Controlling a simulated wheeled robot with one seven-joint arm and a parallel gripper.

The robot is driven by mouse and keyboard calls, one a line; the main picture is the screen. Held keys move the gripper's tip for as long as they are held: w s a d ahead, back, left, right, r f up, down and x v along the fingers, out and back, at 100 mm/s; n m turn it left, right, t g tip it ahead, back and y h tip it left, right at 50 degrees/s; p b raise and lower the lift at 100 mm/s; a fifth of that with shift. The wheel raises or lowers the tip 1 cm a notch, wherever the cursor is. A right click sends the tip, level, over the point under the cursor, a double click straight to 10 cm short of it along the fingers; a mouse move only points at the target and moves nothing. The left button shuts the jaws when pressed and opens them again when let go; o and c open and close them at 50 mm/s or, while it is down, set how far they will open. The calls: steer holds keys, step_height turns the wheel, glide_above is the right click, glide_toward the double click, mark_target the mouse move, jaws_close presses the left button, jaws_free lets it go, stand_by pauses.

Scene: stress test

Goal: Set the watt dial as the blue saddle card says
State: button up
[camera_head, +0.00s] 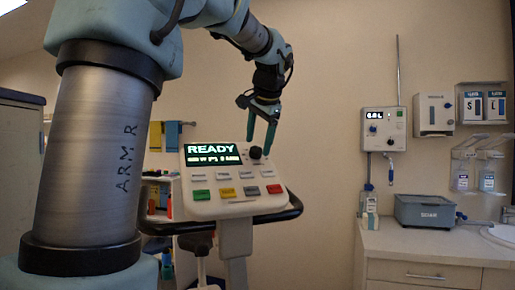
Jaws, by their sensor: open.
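My gripper (259,147) points down over the console's upper right corner. Its two green fingers are spread, on either side of a black round dial (256,153) in the picture. I cannot tell whether they touch it. The dial's pointer and marks are too small to read.
A black rail (285,213) curves around the console. A wall unit (384,129) with a display hangs at right, above a counter (430,243) bearing a grey tub (425,212). My arm covers the left side.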

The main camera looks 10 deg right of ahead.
steer(key=b+v, duration=0.1)
steer(key=v, duration=0.7)
steer(key=shift+s+r, duration=0.2)
steer(key=shift+r, duration=0.05)
steer(key=shift+s+d, duration=0.1)
